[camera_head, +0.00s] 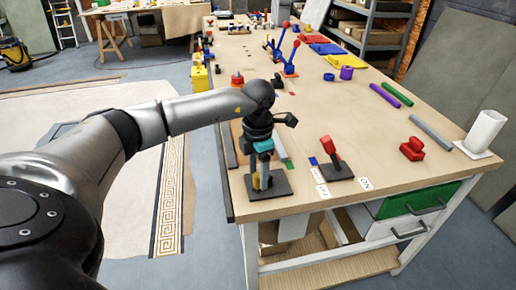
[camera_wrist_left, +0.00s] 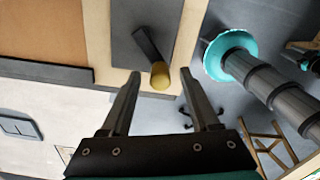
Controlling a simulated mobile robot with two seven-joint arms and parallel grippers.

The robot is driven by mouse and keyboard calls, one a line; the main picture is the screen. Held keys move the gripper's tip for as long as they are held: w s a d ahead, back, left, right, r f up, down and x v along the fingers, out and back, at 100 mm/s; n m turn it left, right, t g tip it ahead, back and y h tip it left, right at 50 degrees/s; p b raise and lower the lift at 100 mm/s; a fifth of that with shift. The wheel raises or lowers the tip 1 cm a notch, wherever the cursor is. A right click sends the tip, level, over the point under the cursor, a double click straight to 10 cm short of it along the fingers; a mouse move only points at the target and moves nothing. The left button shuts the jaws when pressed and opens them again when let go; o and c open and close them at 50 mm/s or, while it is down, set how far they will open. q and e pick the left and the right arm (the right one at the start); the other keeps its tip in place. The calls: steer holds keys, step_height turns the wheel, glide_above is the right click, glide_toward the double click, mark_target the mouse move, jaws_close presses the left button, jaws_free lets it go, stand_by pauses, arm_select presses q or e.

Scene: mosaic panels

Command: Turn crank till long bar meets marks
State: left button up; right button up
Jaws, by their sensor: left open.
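The crank has a dark base plate (camera_head: 281,187) at the near left corner of the workbench. In the left wrist view it shows as a grey plate (camera_wrist_left: 125,20) with a short dark crank arm (camera_wrist_left: 147,45) and a yellow knob (camera_wrist_left: 160,77). My left gripper (camera_head: 263,183) points down over the plate. In the wrist view its open fingers (camera_wrist_left: 160,74) stand on either side of the knob, with gaps. I cannot tell whether the fingertips reach down beside it. I cannot make out the long bar or the marks. My right gripper is not in view.
A red lever (camera_head: 327,146) on a dark base with white labels stands right of the crank. A red block (camera_head: 412,149), a grey rod (camera_head: 431,132) and a white holder (camera_head: 483,133) lie farther right. Blue-and-red levers (camera_head: 280,50) stand farther back. The bench edge is close.

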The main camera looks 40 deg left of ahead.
mark_target(258, 174)
arm_select(q)
step_height(258, 174, up, 14)
stand_by(0.3)
steer(key=shift+f, duration=0.1)
stand_by(0.3)
